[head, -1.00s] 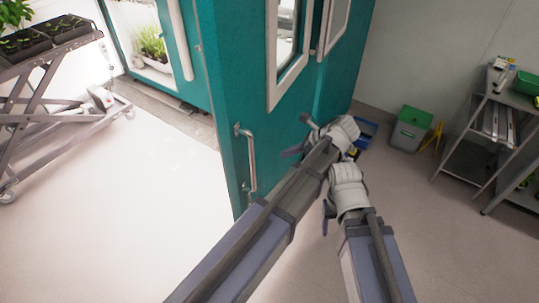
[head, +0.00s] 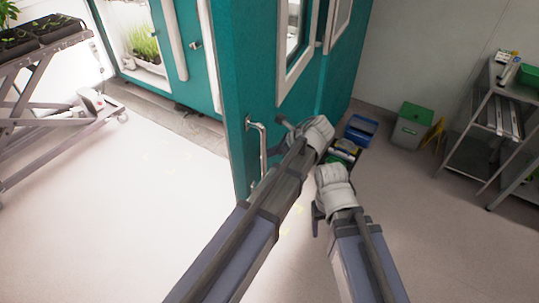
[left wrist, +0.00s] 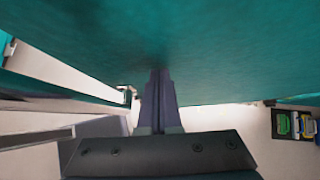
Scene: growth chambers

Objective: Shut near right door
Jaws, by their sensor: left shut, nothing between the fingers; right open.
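The near teal door (head: 245,90) stands open in the middle of the head view. It has a white-framed window (head: 293,40) and a pale vertical handle (head: 262,150). My left gripper (head: 284,124) is close to the door's face, right of the handle. In the left wrist view its fingers (left wrist: 160,75) are shut and empty, pointing at the teal surface (left wrist: 200,45), which fills the upper picture. Whether they touch it I cannot tell. My right gripper (head: 318,215) is open and empty, lower and right of the left one, clear of the door. Its fingers are partly hidden.
A grey trolley (head: 62,95) with planted trays stands at the left. A chamber with green seedlings (head: 142,45) is behind. A green-lidded bin (head: 412,125), a blue crate (head: 360,130) and a metal shelf unit (head: 490,130) are at the right.

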